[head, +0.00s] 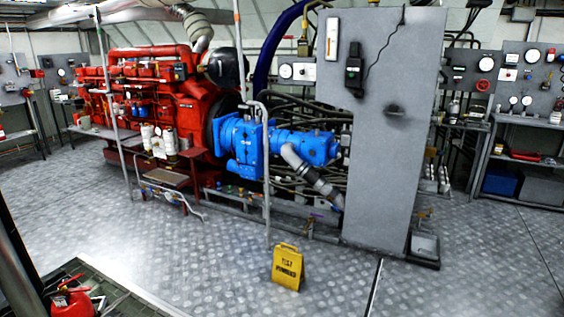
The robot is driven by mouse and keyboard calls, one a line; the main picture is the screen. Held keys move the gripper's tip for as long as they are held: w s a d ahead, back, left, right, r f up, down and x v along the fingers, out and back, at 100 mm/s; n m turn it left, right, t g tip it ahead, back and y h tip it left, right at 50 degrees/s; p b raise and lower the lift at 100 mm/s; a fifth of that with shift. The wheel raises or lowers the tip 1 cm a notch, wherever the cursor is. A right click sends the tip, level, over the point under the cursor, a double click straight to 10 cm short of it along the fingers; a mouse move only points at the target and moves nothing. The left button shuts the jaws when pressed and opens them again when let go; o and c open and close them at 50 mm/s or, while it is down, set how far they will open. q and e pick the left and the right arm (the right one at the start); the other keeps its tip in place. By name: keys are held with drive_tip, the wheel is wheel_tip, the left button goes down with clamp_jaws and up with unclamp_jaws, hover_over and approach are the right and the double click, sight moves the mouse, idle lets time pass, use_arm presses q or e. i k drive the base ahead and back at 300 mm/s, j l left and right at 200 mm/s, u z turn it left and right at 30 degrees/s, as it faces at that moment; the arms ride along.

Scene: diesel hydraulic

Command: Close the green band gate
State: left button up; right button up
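I cannot make out a gate with a green band in the head view. Small valves and fittings sit low along the front of the engine rig, too small to tell any band colour. Neither of my grippers is in view.
A red diesel engine (150,85) joins a blue pump unit (290,146) beside a tall grey panel (378,180). Grey upright pipes stand in front. A yellow sign (287,267) stands on the open patterned floor (180,255). A workbench (540,158) is at right.

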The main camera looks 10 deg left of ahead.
sight(99, 29)
drive_tip(key=i+j+u, duration=0.3)
drive_tip(key=i, duration=0.2)
drive_tip(key=i+j+u, duration=0.35)
drive_tip(key=i, duration=0.15)
drive_tip(key=i+u, duration=0.3)
drive_tip(key=i, duration=0.25)
